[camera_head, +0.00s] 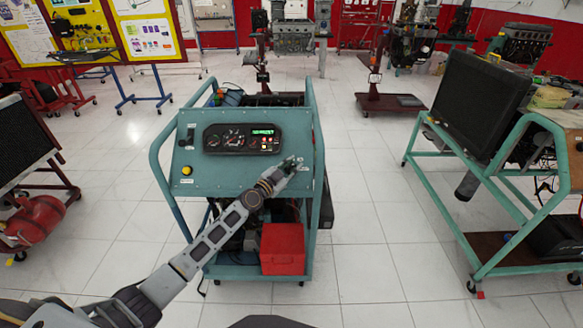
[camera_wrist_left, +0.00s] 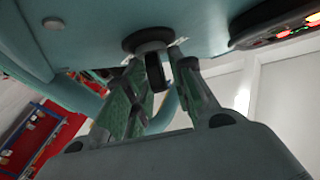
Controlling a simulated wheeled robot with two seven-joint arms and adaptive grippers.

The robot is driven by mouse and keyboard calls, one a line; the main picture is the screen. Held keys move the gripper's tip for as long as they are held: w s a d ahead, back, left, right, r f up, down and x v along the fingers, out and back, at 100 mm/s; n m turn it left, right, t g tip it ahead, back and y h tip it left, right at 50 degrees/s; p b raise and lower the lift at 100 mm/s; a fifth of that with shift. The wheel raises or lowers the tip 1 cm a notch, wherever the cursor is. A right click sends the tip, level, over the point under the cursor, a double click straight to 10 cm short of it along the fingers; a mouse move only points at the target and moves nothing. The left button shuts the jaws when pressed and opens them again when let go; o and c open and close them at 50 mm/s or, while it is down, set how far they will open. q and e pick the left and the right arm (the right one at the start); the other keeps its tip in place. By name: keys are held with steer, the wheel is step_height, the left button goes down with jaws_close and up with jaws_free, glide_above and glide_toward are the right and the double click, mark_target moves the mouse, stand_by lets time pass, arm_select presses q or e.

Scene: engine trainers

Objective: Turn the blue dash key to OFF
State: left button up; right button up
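The dash key (camera_wrist_left: 158,72) looks dark, not clearly blue, in the left wrist view. It stands out from a round dark mount (camera_wrist_left: 148,40) on the teal dash panel. My left gripper (camera_wrist_left: 160,80) has its two green-padded fingers on either side of the key. They look apart, with small gaps beside the key; contact is not clear. In the head view my left gripper (camera_head: 289,165) is at the right part of the dash panel (camera_head: 220,170) and hides the key. My right gripper is not in view.
The panel carries a gauge cluster (camera_head: 242,138) with a green display and a yellow button (camera_head: 187,170). A red box (camera_head: 282,248) sits low on the teal trainer frame.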

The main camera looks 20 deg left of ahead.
arm_select(q)
jaws_close()
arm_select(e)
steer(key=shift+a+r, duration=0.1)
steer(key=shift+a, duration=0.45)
